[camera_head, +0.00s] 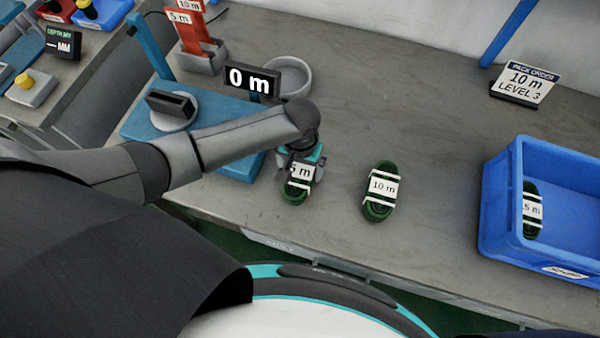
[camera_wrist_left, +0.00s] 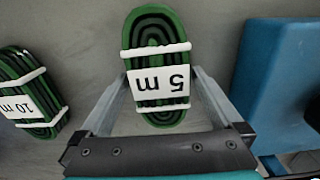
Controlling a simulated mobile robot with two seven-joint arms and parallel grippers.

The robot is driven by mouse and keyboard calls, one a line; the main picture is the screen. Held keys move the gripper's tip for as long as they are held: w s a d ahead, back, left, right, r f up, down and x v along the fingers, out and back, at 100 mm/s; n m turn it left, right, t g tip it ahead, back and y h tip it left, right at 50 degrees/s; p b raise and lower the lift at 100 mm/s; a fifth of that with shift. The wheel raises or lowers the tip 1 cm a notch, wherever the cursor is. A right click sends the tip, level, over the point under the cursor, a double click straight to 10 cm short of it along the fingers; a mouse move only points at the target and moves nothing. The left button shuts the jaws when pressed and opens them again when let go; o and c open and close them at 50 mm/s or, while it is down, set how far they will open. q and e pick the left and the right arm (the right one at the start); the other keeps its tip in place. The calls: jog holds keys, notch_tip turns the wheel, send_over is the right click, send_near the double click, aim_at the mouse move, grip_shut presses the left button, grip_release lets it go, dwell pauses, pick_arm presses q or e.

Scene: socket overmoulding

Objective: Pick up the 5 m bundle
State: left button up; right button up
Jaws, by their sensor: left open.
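The 5 m bundle (camera_head: 297,189) is a green coil with white ties and a "5 m" label, lying on the grey bench. My left gripper (camera_head: 303,168) is directly over it and hides its upper part in the head view. In the left wrist view the 5 m bundle (camera_wrist_left: 157,65) lies ahead of the open left gripper (camera_wrist_left: 158,85), with one finger on each side of its lower half. I cannot tell whether the fingers touch it. My right gripper is not in view.
A similar 10 m bundle (camera_head: 381,191) lies to the right; it also shows in the left wrist view (camera_wrist_left: 30,95). A blue crate (camera_head: 500,205) holds another bundle (camera_head: 532,210). A blue measuring stand (camera_head: 225,120) with a "0 m" display (camera_head: 251,81) stands close on the left.

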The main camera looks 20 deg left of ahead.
pick_arm(q)
jog(key=c, duration=1.2)
jog(key=shift+r, duration=0.1)
jog(key=shift+c, duration=0.2)
